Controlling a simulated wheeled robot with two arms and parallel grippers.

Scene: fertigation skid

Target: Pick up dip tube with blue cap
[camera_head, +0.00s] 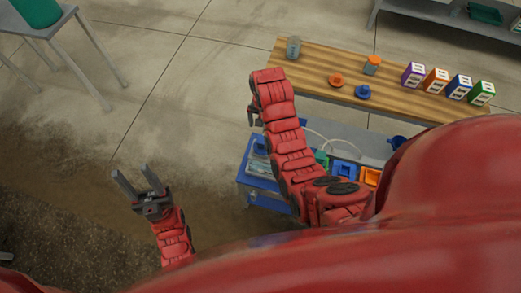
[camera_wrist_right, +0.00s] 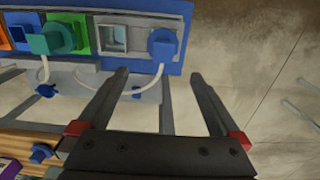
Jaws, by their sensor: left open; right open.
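A blue cap (camera_wrist_right: 162,45) with a pale curved tube (camera_wrist_right: 156,76) below it sits at the right end of a blue rack (camera_wrist_right: 186,20) in the right wrist view. The same blue rack shows in the head view (camera_head: 243,178), partly hidden by my right arm. My right gripper (camera_wrist_right: 157,77) is open and empty, its fingers pointing toward the capped end of the rack, with the tube between them in the picture. I cannot tell how far apart they are in depth. My left gripper (camera_head: 131,170) is open and empty over bare floor at the left.
A wooden bench (camera_head: 310,72) carries a grey jar (camera_head: 293,48), an orange cap (camera_head: 336,80), another blue cap (camera_head: 362,92) and several coloured boxes (camera_head: 437,80). Green (camera_wrist_right: 62,36) and orange items share the rack. A table with a green bucket (camera_head: 37,10) stands far left.

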